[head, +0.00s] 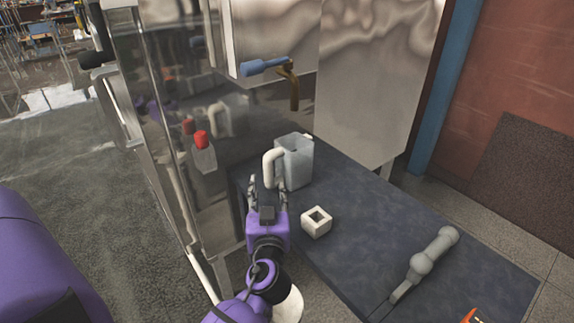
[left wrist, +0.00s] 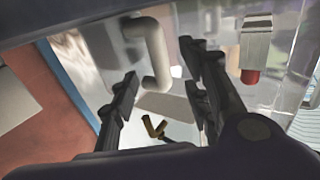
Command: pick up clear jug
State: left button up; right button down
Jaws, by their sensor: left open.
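The clear jug (head: 298,163) stands upright on the dark worktop, below the metal machine, with its thick white handle (head: 268,170) facing left. My left gripper (head: 267,184) is open and close to the handle, with its fingers pointing toward it. In the left wrist view, the white handle (left wrist: 158,62) appears near and partly between the tips of the open fingers (left wrist: 160,82). I cannot tell whether the fingers touch the handle. My right gripper is not in view.
A white square block with a hole (head: 316,223) lies right of my gripper. A grey tool (head: 425,262) lies farther right on the worktop (head: 385,235). A blue-handled valve (head: 265,66) is above the jug.

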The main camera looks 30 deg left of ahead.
aim_at(269, 175)
pick_arm(q)
jog(key=p+x, duration=0.1)
jog(key=x, duration=0.4)
jog(key=shift+w+r+p, duration=0.1)
jog(key=shift+r+p, duration=0.1)
jog(key=shift+p, duration=0.15)
jog(key=shift+w+a+f, duration=0.15)
jog(key=shift+f, duration=0.05)
grip_shut()
jog(key=shift+r, duration=0.1)
